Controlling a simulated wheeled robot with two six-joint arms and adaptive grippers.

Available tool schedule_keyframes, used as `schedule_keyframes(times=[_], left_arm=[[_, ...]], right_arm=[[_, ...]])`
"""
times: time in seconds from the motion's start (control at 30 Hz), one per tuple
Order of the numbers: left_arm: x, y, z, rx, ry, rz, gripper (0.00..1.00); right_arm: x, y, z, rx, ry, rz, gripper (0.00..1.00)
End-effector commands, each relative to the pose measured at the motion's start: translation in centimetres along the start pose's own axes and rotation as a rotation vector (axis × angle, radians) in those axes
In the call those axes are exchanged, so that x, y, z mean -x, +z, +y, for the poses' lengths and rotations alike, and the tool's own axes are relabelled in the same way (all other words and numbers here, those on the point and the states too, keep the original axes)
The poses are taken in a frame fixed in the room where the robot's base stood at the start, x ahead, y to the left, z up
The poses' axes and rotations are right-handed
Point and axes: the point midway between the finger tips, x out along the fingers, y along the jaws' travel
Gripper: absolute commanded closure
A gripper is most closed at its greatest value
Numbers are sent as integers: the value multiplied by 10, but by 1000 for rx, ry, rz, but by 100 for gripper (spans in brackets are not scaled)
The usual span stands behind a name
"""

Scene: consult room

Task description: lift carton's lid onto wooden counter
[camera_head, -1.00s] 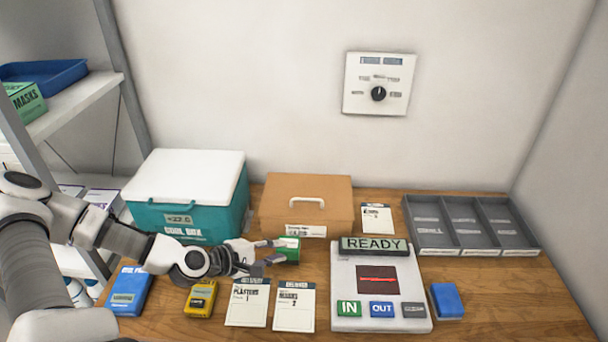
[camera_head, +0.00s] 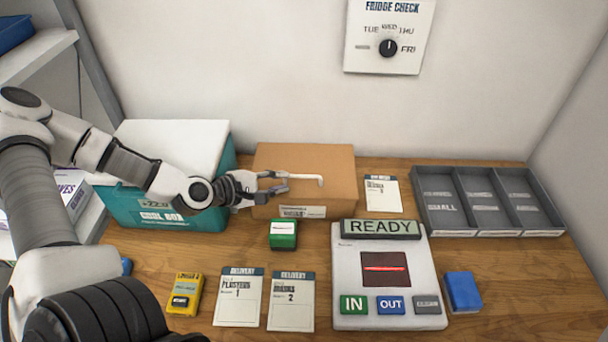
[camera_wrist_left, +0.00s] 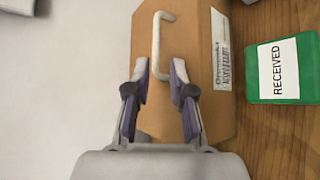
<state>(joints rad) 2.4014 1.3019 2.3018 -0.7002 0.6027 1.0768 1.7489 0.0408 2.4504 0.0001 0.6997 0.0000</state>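The brown carton (camera_head: 270,163) stands against the wall at the back of the wooden counter (camera_head: 420,262). Its lid (camera_head: 300,155) is on it, with a white handle (camera_head: 320,181) on top and a label on the front. My left gripper (camera_head: 288,182) is over the lid, at the left end of the handle. In the left wrist view its open fingers (camera_wrist_left: 160,70) straddle the line of the handle (camera_wrist_left: 157,40), one on each side, with a gap to it. Contact with the handle cannot be told. My right gripper is not in view.
A teal cool box (camera_head: 200,218) stands left of the carton. A green box (camera_head: 283,235), delivery cards (camera_head: 240,297) and a yellow device (camera_head: 185,295) lie in front. A READY panel (camera_head: 385,275) and grey tray (camera_head: 485,200) are right. Bare counter shows between them.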

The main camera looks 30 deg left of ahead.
Motion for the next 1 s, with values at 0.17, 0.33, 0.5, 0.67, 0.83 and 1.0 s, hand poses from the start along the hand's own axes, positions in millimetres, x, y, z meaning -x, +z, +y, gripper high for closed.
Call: schedule_keyframes(times=[0.17,0.33,0.5,0.67,0.83,1.0], left_arm=[[-17,0,-3,-9,-3,-2,77],[-37,1,1,-10,-5,1,77],[-50,2,3,-3,-1,-1,77],[-51,3,4,1,1,-2,77],[-51,3,4,0,1,-2,100],[-51,3,4,0,1,-2,100]], right_arm=[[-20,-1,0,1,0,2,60],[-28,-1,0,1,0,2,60],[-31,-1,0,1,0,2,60],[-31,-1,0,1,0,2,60],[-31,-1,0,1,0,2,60],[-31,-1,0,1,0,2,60]])
